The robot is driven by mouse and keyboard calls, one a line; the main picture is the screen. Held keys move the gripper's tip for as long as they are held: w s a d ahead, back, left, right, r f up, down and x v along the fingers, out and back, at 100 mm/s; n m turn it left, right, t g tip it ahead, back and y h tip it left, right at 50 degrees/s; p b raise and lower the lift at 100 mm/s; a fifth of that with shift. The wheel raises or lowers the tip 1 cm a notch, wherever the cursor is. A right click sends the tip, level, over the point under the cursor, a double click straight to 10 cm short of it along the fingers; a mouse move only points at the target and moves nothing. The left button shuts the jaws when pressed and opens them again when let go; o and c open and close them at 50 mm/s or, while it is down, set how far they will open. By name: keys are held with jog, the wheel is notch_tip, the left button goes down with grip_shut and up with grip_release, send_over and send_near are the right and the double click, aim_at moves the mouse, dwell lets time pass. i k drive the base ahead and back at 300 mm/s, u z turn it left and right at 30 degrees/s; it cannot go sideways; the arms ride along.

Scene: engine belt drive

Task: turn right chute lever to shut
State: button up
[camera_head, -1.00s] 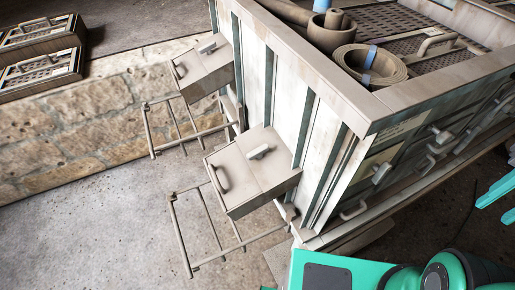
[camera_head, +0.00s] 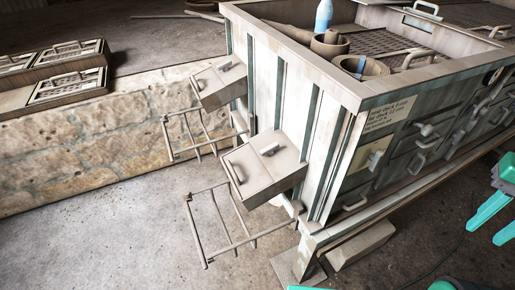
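Two box-shaped chutes stick out from the left side of the big weathered metal unit. The nearer, right-hand box (camera_head: 252,174) has a small pale lever (camera_head: 269,149) on its top and a bar handle on its outer face. The farther box (camera_head: 214,85) has a similar pale lever (camera_head: 225,66). I cannot tell whether either lever is at open or shut. My gripper (camera_head: 484,236) is at the right edge, its teal fingers apart with nothing between them. It is well away from both boxes, on the other side of the unit's corner.
Wire racks (camera_head: 228,228) jut out below each box. The unit's front has several pale handles (camera_head: 427,130) and a text label (camera_head: 391,113). A tray on top holds round parts and a blue-tipped item (camera_head: 324,15). Grey floor (camera_head: 110,240) lies open at lower left.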

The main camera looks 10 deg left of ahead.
aim_at(269, 150)
jog(key=u, duration=2.5)
jog(key=k, duration=0.6)
jog(key=z, duration=0.9)
jog(key=i, duration=1)
jog(key=z, duration=0.05)
